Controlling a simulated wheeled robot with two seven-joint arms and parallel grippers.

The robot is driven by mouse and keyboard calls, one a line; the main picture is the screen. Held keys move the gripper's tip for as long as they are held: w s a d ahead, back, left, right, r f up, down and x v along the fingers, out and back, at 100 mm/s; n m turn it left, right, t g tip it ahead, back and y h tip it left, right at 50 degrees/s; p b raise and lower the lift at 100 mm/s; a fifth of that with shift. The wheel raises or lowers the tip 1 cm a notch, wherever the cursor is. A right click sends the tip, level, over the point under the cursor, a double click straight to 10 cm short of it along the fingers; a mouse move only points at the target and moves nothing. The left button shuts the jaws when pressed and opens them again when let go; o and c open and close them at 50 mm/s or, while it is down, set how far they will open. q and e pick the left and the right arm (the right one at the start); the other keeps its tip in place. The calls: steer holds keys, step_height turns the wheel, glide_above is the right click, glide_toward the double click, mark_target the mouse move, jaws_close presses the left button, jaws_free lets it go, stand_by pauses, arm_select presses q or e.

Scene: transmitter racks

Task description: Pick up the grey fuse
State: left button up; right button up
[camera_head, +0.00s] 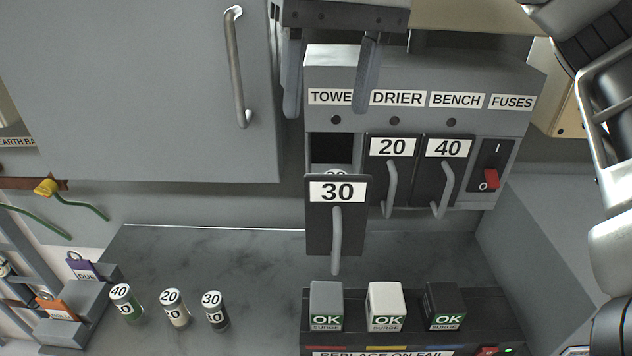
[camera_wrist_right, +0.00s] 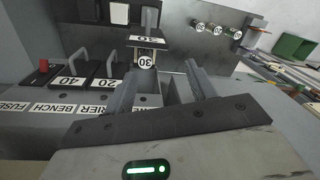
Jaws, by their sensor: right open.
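The drawer marked 30 (camera_head: 337,210) is pulled out under the TOWE label. Behind its front, a fuse top marked with a partly hidden number (camera_head: 337,173) shows; in the wrist view this fuse reads 30 (camera_wrist_right: 146,62), its body mostly hidden and its colour unclear. My right gripper (camera_head: 326,115) is open and empty, with its fingers in front of the panel above that drawer. In the wrist view, the right gripper's (camera_wrist_right: 163,70) fingertips are spread on either side, near the fuse but apart from it. My left gripper is not in view.
Fuses marked 40 (camera_head: 126,304), 20 (camera_head: 174,309) and 30 (camera_head: 215,312) stand on the counter. Drawers 20 (camera_head: 379,185) and 40 (camera_head: 428,190) are shut beside a red switch (camera_head: 491,179). Grey, white and black surge blocks stand in front. A handled cabinet (camera_head: 150,90) is at left.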

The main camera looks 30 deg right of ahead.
steer(key=d+r, duration=0.1)
steer(key=d, duration=0.1)
steer(key=h+b, duration=0.1)
steer(key=b, duration=0.2)
glide_toward(337, 171)
steer(key=shift+t, duration=0.4)
steer(key=f, duration=0.1)
steer(key=s+f, duration=0.1)
steer(key=f, duration=0.2)
steer(key=shift+s+a+f+p, duration=0.2)
steer(key=shift+a+f+p, duration=0.1)
steer(key=shift+f, duration=0.1)
steer(key=f, duration=0.2)
steer(key=w+f, duration=0.1)
steer(key=f, duration=0.1)
steer(key=shift+f+p, duration=0.25)
steer(key=shift+p, duration=0.1)
steer(key=shift+f, duration=0.55)
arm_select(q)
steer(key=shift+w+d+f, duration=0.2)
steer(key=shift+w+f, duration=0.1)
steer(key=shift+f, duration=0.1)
arm_select(e)
steer(key=c, duration=1.1)
